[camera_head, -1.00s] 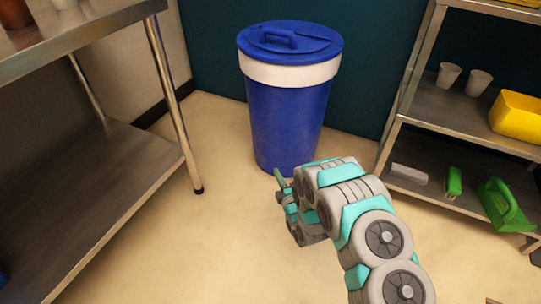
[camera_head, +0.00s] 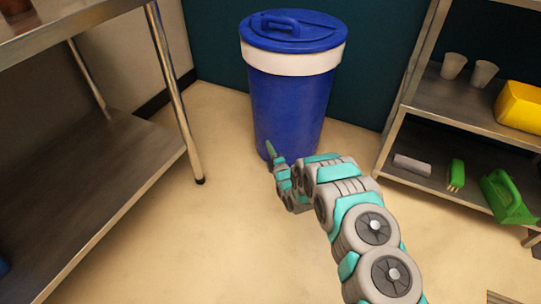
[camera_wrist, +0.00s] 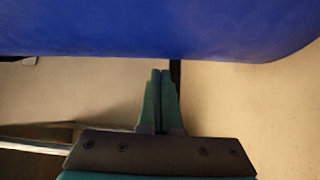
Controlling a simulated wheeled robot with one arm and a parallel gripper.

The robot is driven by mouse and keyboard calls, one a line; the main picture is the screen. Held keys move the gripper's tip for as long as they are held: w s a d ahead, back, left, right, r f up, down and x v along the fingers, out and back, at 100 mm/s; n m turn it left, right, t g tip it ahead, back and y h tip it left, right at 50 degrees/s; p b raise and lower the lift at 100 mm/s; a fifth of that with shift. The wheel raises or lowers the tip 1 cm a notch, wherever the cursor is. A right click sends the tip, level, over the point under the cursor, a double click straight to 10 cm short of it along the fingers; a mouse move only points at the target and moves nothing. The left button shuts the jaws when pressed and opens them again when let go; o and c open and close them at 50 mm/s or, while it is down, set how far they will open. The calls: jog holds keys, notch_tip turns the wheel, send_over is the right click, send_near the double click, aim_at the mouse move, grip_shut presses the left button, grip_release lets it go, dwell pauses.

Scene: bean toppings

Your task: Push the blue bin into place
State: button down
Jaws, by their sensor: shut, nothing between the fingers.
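The blue bin (camera_head: 290,110) stands upright on the floor against the dark teal wall, with a white band below its blue lid. In the wrist view the bin (camera_wrist: 160,25) fills the top of the picture. My gripper (camera_head: 270,150) is shut and empty, in front of the lower left part of the bin. In the wrist view the closed green fingers (camera_wrist: 161,78) point at the bin's edge. I cannot tell whether the fingertips touch the bin.
A metal table (camera_head: 85,180) with a lower shelf stands at the left. A metal shelf unit (camera_head: 395,140) at the right holds white cups (camera_head: 453,66), a yellow container (camera_head: 522,105), a green brush (camera_head: 457,174) and a green dustpan (camera_head: 508,197). The beige floor (camera_head: 190,240) is clear.

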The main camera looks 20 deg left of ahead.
jog(key=shift+w+d, duration=0.1)
jog(key=shift+w, duration=1.2)
